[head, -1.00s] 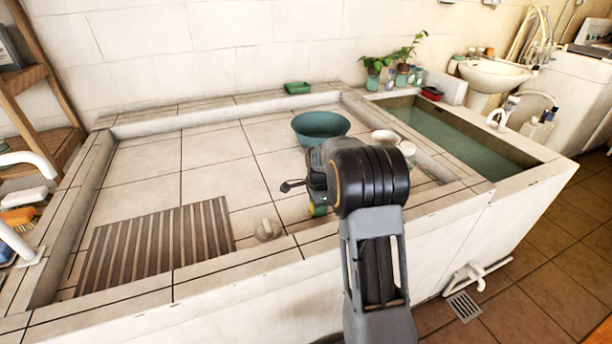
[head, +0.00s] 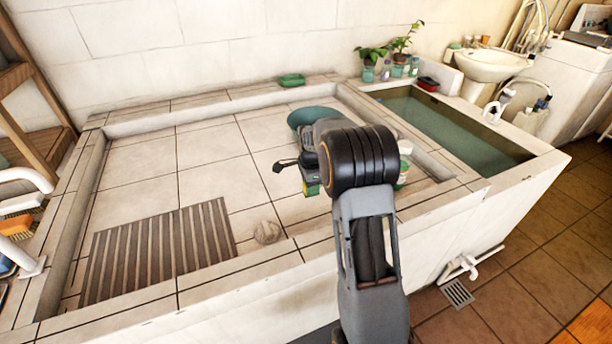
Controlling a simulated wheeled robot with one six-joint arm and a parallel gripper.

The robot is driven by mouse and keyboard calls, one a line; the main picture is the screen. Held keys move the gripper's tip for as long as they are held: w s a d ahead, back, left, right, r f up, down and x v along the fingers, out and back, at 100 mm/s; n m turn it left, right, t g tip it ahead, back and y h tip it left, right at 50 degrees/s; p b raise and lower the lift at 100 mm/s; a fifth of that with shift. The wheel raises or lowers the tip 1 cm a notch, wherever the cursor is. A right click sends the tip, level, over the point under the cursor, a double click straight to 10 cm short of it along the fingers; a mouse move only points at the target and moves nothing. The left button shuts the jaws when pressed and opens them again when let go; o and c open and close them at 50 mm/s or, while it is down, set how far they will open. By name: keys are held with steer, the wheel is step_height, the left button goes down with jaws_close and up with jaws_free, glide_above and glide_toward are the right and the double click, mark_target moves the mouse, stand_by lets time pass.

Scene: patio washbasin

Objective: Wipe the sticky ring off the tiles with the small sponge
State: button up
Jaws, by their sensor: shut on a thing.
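My gripper (head: 311,180) is over the tiled basin floor, right of the middle, largely hidden behind my own wrist. It is shut on a small green and yellow sponge (head: 312,189), of which only a little shows below the jaws. I cannot tell whether the sponge touches the tiles (head: 215,160). I cannot make out a sticky ring on the visible tiles; my arm covers part of the floor.
A teal bowl (head: 303,117) stands behind my gripper, partly hidden. A slatted rack (head: 160,250) and a round beige object (head: 267,232) lie at the front.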

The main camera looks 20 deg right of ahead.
steer(key=shift+r+p, duration=0.85)
steer(key=shift+r, duration=0.6)
steer(key=shift+f, duration=0.1)
